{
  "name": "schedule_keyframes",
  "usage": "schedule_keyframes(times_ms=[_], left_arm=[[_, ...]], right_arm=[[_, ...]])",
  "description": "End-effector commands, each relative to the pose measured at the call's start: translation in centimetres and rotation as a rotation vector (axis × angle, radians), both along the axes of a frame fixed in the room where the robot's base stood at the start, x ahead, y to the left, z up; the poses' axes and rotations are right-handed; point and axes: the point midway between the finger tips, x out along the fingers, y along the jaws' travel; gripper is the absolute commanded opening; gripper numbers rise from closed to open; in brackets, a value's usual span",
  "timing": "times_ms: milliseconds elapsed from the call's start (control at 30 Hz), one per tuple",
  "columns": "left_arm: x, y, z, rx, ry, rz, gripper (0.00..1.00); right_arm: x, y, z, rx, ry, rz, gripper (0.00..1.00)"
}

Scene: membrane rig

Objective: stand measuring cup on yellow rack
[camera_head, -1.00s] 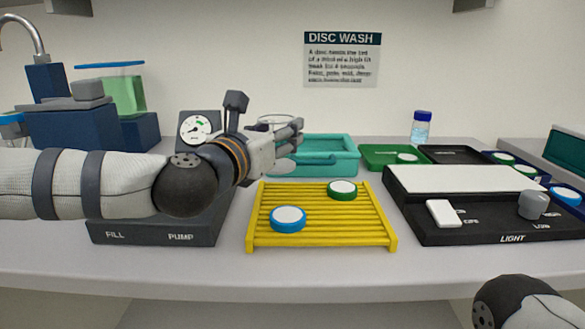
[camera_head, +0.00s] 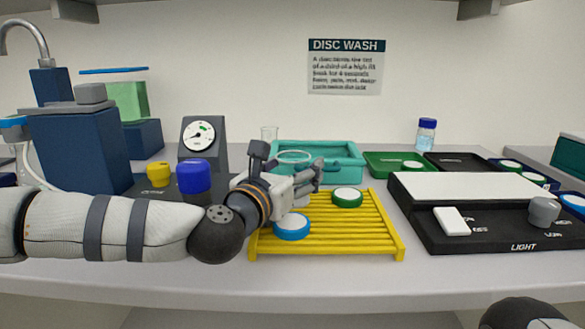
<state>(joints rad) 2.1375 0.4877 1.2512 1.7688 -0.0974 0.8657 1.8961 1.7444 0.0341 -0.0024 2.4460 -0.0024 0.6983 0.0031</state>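The clear measuring cup (camera_head: 294,157) is upright in my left gripper (camera_head: 307,182). Its rim shows above the fingers, and a pale part of its base shows below them. The fingers are closed around its sides and hide its middle. The yellow rack (camera_head: 350,240) is a slatted stand in the centre of the bench. The cup is over the rack's back left part, just behind a blue-rimmed disc (camera_head: 292,226). I cannot tell whether its base touches the slats. A green-rimmed disc (camera_head: 347,197) lies on the rack to the right. My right gripper is out of view.
The black light panel (camera_head: 485,235) is at right. The rack's right half is mostly clear.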

Motion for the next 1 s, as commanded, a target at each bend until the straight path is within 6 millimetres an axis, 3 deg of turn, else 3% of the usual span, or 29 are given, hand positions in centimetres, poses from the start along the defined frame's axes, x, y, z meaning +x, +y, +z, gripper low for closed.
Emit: schedule_keyframes(times_ms=[267,367,700,833,1000], left_arm=[[0.0,0.0,0.9,0.001,-0.005,0.0,0.66],[-1.4,0.6,0.5,0.0,0.0,-0.001,0.66],[-9.0,3.8,0.4,-0.001,0.001,-0.001,0.66],[-10.6,4.5,0.4,0.0,0.0,0.0,0.66],[-11.1,4.7,0.4,0.001,0.0,0.0,0.66]], right_arm=[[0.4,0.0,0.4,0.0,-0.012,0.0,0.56],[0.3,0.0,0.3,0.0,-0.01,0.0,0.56],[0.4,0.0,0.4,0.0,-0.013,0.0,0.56],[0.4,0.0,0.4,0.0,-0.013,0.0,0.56],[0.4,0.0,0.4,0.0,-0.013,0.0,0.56]])
